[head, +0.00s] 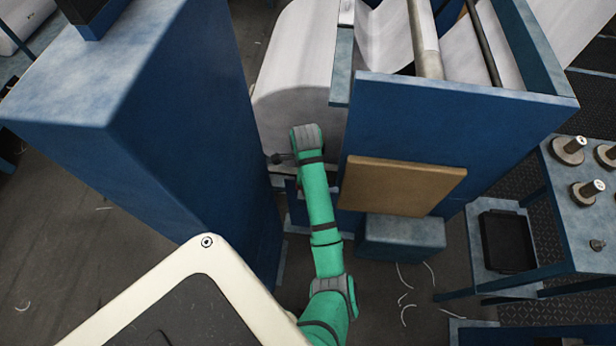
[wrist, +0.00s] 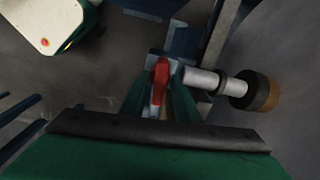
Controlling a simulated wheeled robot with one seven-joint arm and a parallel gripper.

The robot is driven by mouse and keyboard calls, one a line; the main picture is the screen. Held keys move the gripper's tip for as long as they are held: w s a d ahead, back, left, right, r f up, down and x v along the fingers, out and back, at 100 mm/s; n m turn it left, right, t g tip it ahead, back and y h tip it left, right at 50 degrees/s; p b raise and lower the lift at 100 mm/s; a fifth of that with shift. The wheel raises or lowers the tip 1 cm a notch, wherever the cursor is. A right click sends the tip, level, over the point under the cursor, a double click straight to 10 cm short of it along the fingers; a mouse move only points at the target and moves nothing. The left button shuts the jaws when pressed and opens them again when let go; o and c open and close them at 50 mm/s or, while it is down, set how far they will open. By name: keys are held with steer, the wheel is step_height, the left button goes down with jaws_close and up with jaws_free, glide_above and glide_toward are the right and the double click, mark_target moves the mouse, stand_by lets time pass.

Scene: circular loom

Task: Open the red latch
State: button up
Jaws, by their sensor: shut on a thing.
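The red latch (wrist: 160,75) shows in the wrist view, a narrow red lever between the fingers of my gripper (wrist: 163,103). My gripper is shut on it. The latch sits against a small blue-grey bracket (wrist: 182,43) and its lower part is partly hidden between the fingers. In the head view my green arm reaches up between two blue machine bodies to the large white cloth roll. There the latch and the fingertips are hidden from sight.
A pale shaft with a dark and brown end (wrist: 256,92) lies just right of the latch. In the head view, a blue cabinet (head: 160,110) stands left, and a blue frame with a brown panel (head: 400,186) stands right. The gap between them is narrow.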

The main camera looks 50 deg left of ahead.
steer(key=shift+m, duration=0.6)
steer(key=o, duration=0.8)
steer(key=r, duration=0.4)
steer(key=shift+w+a+r, duration=0.1)
steer(key=shift+w, duration=0.1)
steer(key=shift+s+r, duration=0.15)
steer(key=shift+r, duration=1.2)
steer(key=shift+s+r, duration=0.1)
